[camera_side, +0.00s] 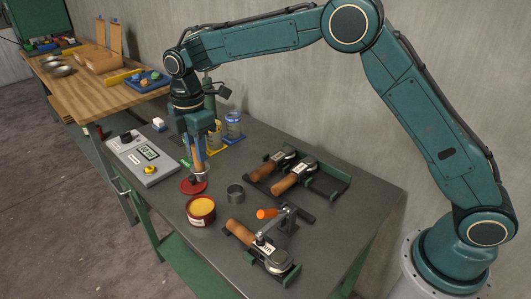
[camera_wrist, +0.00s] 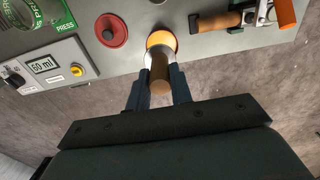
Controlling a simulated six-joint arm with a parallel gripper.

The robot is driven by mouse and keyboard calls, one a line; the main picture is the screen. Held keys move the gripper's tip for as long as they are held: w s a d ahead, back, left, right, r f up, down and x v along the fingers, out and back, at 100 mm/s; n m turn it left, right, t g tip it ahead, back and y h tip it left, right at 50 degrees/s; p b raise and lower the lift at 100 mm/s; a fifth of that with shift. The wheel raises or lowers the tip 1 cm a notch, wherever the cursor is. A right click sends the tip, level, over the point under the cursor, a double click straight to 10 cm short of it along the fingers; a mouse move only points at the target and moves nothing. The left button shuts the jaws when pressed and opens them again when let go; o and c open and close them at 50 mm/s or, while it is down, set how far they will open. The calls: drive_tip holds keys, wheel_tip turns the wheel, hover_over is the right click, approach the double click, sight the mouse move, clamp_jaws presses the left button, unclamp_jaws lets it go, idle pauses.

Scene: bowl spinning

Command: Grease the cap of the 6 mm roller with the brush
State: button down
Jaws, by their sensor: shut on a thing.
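My gripper (camera_side: 198,133) is shut on the wooden handle of the brush (camera_side: 198,157); the brush also shows in the wrist view (camera_wrist: 160,74). The brush hangs upright, bristle end down, near the red lid (camera_side: 194,185) and behind the open tin of yellow grease (camera_side: 202,206). In the wrist view it overlaps the tin (camera_wrist: 162,40), and contact cannot be told. One wooden-handled roller (camera_side: 241,232) lies in the front cradle, partly under a clamp with an orange grip (camera_side: 267,213). Two more rollers (camera_side: 285,184) lie in the rear rack (camera_side: 328,188). Their size labels are too small to read.
A small metal cup (camera_side: 235,193) stands right of the lid. A control box (camera_side: 142,160) with a yellow button lies left; its display reads 60 ml in the wrist view (camera_wrist: 44,65). Jars (camera_side: 233,124) stand behind my gripper. The table's right end (camera_side: 375,195) is clear.

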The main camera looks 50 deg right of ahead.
sight(193, 171)
drive_tip(key=shift+a+f, duration=0.95)
drive_tip(key=shift+a, duration=0.15)
drive_tip(key=shift+f, duration=0.15)
drive_tip(key=shift+f, duration=2.8)
drive_tip(key=shift+f, duration=0.55)
drive_tip(key=shift+r, duration=0.1)
drive_tip(key=shift+r, duration=3.45)
drive_tip(key=shift+d, duration=0.15)
